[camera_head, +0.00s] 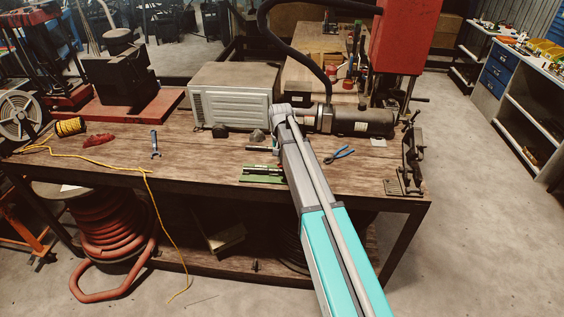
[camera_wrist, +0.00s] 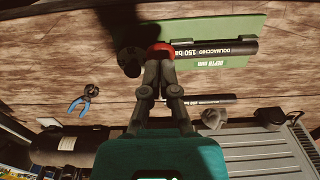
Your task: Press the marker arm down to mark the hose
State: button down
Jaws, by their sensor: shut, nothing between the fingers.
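A green marking device (camera_wrist: 232,24) lies on the wooden bench in the wrist view; it also shows in the head view (camera_head: 262,178). A black hose (camera_wrist: 216,47) with white lettering lies along its green plate. A red rounded part (camera_wrist: 161,47), probably the end of the marker arm, shows at the device's left end, right at my fingertips. My gripper (camera_wrist: 161,60) is shut and empty, its tips at or very near the red part. I cannot tell whether they touch. In the head view my arm hides the gripper.
A second black hose piece (camera_wrist: 208,100) lies apart on the bench. Blue-handled pliers (camera_head: 339,155), a wrench (camera_head: 155,144) and a grey machine (camera_head: 235,95) are around. A clamp stand (camera_head: 411,157) stands at the right edge.

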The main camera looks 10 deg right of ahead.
aim_at(281, 167)
jog(key=shift+f+b, duration=3.1)
jog(key=shift+r, duration=0.2)
notch_tip(281, 167, up, 13)
jog(key=p, duration=1.3)
dwell(0.3)
jog(key=shift+f, duration=0.15)
jog(key=s+f+n+b, duration=0.1)
jog(key=s+f+b, duration=0.3)
jog(key=s, duration=0.5)
jog(key=s+f+n+b, duration=0.1)
jog(key=s+f+b, duration=0.4)
jog(key=s, duration=0.5)
jog(key=s+f+n+b, duration=0.1)
jog(key=s+f+b, duration=0.3)
jog(key=s, duration=0.6)
jog(key=shift+f+n+b, duration=0.3)
jog(key=shift+f, duration=0.05)
